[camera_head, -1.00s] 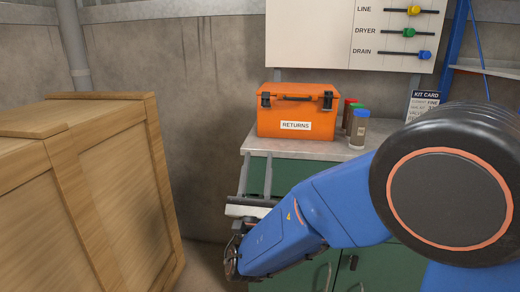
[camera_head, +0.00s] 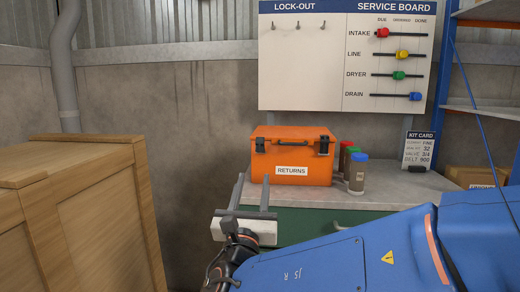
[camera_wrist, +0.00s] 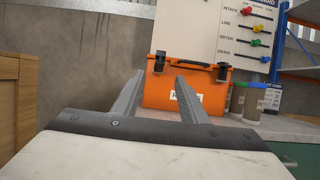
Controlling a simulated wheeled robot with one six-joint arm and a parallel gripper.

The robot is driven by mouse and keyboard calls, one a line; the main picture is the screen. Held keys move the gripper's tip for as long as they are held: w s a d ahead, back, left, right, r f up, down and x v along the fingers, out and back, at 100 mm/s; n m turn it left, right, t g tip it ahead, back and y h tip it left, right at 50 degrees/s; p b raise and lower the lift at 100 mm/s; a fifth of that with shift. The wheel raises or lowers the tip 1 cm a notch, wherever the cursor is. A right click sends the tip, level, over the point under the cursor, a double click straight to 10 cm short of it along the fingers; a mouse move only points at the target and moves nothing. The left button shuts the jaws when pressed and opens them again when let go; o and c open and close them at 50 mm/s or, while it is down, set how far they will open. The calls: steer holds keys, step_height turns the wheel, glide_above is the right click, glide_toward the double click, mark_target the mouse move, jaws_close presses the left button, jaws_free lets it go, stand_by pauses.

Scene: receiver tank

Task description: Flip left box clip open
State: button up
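The orange box (camera_head: 290,160) labelled RETURNS stands on the grey bench top, with its lid down. Its left clip (camera_head: 260,145) and right clip (camera_head: 323,146) are dark and sit at the front upper corners. In the wrist view the left clip (camera_wrist: 159,62) shows just beyond my left finger, and the right clip (camera_wrist: 222,73) is further right. My gripper (camera_head: 252,194) is open and empty, in front of and below the box's left side, apart from it. In the wrist view its two fingers (camera_wrist: 160,100) point at the box's front and partly cover it.
Several lidded jars (camera_head: 357,174) stand right of the box, with a kit card (camera_head: 418,150) beyond. A wooden crate (camera_head: 85,220) fills the left side. The service board (camera_head: 345,55) hangs above. The bench front right of the jars is clear.

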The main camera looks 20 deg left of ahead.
mark_target(259, 149)
steer(key=x, duration=1.4)
steer(key=shift+w+r, duration=0.2)
steer(key=shift+w, duration=0.15)
